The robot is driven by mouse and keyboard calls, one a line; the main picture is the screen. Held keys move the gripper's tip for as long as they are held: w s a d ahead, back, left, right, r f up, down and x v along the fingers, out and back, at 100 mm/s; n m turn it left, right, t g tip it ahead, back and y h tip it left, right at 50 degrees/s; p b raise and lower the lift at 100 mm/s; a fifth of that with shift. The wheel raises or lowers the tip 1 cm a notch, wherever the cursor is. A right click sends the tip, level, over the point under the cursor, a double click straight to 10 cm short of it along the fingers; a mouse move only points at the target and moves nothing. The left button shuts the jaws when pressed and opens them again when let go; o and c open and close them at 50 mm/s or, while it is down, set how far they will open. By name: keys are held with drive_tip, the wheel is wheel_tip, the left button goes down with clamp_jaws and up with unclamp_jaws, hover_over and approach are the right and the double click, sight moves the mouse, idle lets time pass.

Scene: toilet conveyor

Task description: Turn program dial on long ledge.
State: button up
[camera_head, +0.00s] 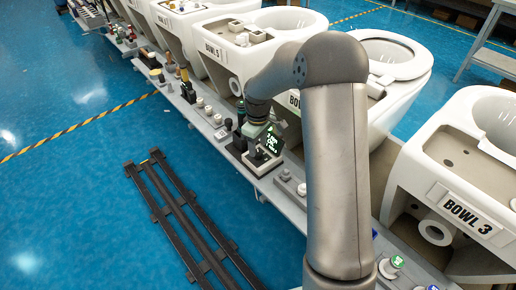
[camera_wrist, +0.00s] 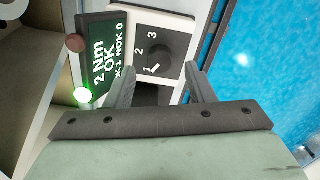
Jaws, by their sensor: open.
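The program dial (camera_wrist: 163,47) is a round dark knob on a white plate marked 1, 2 and 3. A white mark shows beside the 1. A green-lit display (camera_wrist: 108,55) next to it reads "2 Nm OK"; it also shows in the head view (camera_head: 270,143) on the long ledge (camera_head: 283,194). My gripper (camera_wrist: 160,68) is open, its two grey fingers apart with nothing between them. In the wrist view the fingertips lie just below the dial, one toward each side. Whether they touch the panel is unclear.
White toilet bowls, one labelled BOWL 3 (camera_head: 468,215), line the conveyor behind the ledge. Other small items, such as knobs (camera_head: 202,105) and a green-topped button (camera_head: 396,262), stand along the ledge. A black floor rail (camera_head: 185,217) lies in front on open blue floor.

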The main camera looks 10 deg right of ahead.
sight(258, 152)
wheel_tip(258, 152, up, 14)
drive_tip(key=p, duration=0.1)
drive_tip(key=shift+r, duration=0.25)
drive_tip(key=s+a+r+m+p, duration=0.1)
drive_tip(key=s+r+m+p, duration=0.2)
drive_tip(key=s, duration=0.4)
drive_tip(key=s+r+p, duration=0.3)
drive_tip(key=s+r, duration=0.2)
drive_tip(key=s, duration=0.2)
drive_tip(key=s+m+p, duration=0.4)
drive_tip(key=s+m, duration=0.1)
drive_tip(key=s, duration=1.2)
drive_tip(key=shift+s+a+r, duration=0.15)
drive_tip(key=shift+s+r, duration=0.15)
drive_tip(key=shift+r, duration=0.05)
